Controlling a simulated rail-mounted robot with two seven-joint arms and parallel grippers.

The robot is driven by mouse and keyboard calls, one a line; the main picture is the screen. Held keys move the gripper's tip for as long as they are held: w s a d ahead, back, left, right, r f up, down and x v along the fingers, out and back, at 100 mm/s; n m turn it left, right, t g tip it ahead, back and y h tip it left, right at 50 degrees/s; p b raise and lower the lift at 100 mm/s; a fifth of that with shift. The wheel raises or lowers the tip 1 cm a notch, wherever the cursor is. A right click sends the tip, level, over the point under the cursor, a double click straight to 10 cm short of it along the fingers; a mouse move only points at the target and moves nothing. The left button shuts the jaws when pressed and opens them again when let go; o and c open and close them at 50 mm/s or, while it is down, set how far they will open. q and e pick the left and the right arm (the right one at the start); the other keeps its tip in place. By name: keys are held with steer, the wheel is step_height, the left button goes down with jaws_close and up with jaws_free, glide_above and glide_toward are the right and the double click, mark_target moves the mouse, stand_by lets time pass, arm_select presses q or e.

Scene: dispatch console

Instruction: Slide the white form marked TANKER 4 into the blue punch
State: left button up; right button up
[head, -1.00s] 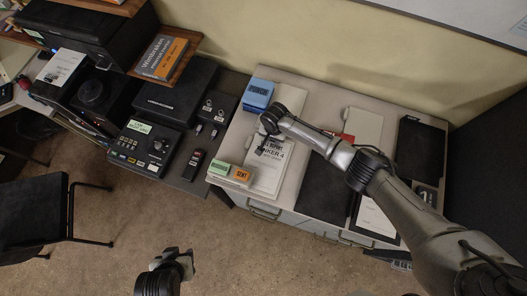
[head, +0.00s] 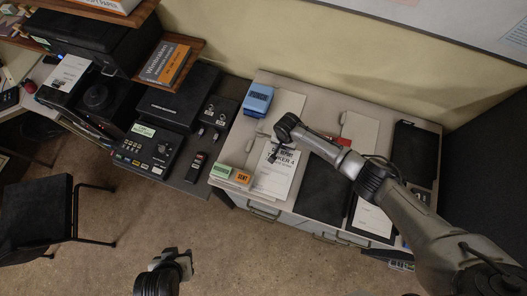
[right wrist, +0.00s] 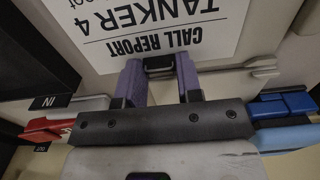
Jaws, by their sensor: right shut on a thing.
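The white form (head: 279,172) marked CALL REPORT, TANKER 4 is over the left part of the grey cabinet top in the head view. It shows upside down at the top of the right wrist view (right wrist: 150,25). My right gripper (right wrist: 160,72) is shut on the form's near edge there, its purple fingers on either side of a small dark piece. In the head view my wrist covers its fingertips. A dark blue part (right wrist: 283,106) shows at the right of the wrist view; I cannot tell whether it is the punch. My left gripper (head: 172,262) hangs over the floor, its fingers unclear.
On the cabinet top (head: 322,96) are a blue lettered block (head: 257,100), green (head: 221,171) and orange (head: 242,177) blocks, a black folder (head: 322,190) and a red thing (head: 345,140). A console (head: 150,147) and a handset (head: 195,167) stand to the left.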

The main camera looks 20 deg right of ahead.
steer(key=shift+s+d+p, duration=0.65)
steer(key=shift+d+p, duration=0.05)
steer(key=shift+d, duration=0.15)
steer(key=shift+s+d, duration=0.2)
steer(key=shift+d, duration=0.1)
steer(key=shift+r+p, duration=0.1)
steer(key=shift+p, duration=0.2)
step_height(320, 180, up, 4)
steer(key=p, duration=0.4)
steer(key=shift+r+p, duration=0.2)
steer(key=shift+p, duration=0.2)
step_height(320, 180, up, 3)
steer(key=p, duration=0.3)
steer(key=shift+f, duration=0.1)
